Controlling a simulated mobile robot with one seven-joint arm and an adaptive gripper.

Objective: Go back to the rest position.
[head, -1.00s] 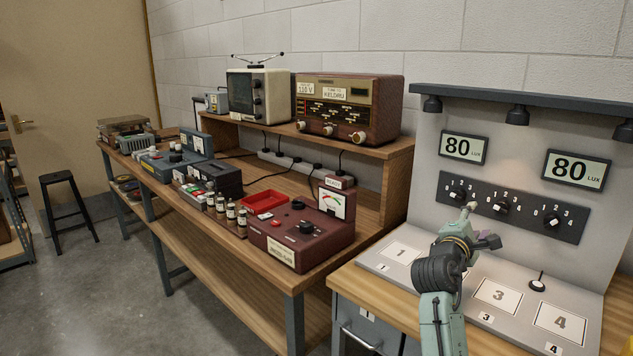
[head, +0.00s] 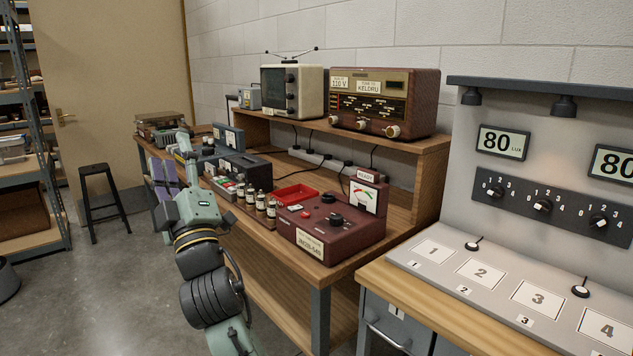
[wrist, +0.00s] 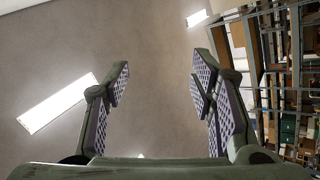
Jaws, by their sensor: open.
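My gripper (wrist: 160,85) is open and empty in the wrist view, its two ridged fingers wide apart. Behind it are the ceiling and bright lamps. In the head view my arm rises at the left of centre, in front of the long wooden bench (head: 265,265). The gripper is apart from the maroon tester (head: 330,230) and the small bottles (head: 260,204) on the bench.
A lit panel with numbered pads (head: 480,272) stands at the right. A radio (head: 383,103) and a small television (head: 291,93) sit on the bench's shelf. A black stool (head: 102,195) and metal shelving (head: 45,150) stand at the left. The floor between is clear.

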